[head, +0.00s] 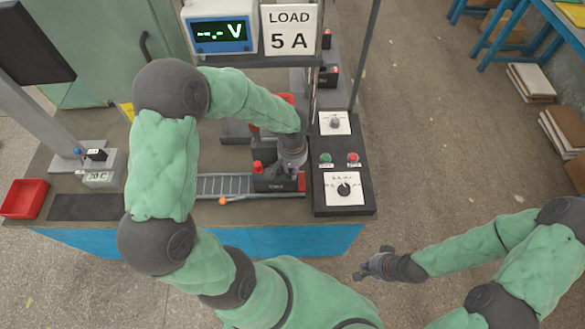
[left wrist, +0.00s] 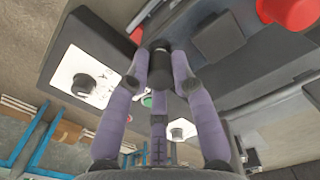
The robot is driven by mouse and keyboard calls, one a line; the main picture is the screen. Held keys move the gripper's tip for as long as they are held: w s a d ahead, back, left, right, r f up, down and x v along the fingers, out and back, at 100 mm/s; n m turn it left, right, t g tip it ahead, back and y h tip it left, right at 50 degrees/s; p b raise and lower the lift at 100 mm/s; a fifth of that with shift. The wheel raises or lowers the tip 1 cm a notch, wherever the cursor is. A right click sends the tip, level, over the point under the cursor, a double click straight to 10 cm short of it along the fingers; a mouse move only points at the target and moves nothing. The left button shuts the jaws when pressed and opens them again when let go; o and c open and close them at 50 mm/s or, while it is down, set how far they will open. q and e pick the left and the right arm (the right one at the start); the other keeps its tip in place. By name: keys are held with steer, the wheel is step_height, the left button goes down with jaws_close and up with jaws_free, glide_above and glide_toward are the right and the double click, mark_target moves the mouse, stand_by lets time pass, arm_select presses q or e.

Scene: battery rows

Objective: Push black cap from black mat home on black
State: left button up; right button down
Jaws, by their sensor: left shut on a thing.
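My left gripper (head: 291,160) is over the right part of a dark battery block (head: 270,186) on the bench. In the left wrist view its fingers are shut on a black cylindrical cap (left wrist: 160,72). In the head view the gripper hides this cap, and whether it touches the black terminal below cannot be told. A red cap (head: 257,167) stands on the block's left side; a red cap also shows in the left wrist view (left wrist: 290,12). The black mat (head: 85,207) at the bench's left front looks bare.
A control box (head: 343,188) with knobs and buttons stands just right of the block. A ridged track (head: 222,186) lies left of it. A red tray (head: 25,198) and a small meter (head: 99,177) are at the left. The load sign (head: 290,30) stands behind.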

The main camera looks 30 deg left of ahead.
arm_select(q)
steer(key=shift+f+b, duration=0.4)
steer(key=shift+f, duration=0.1)
stand_by(0.9)
steer(key=o, duration=0.8)
steer(key=shift+o, duration=0.3)
steer(key=o, duration=0.4)
steer(key=shift+r, duration=0.1)
steer(key=shift+r+p, duration=2.5)
steer(key=shift+r, duration=0.95)
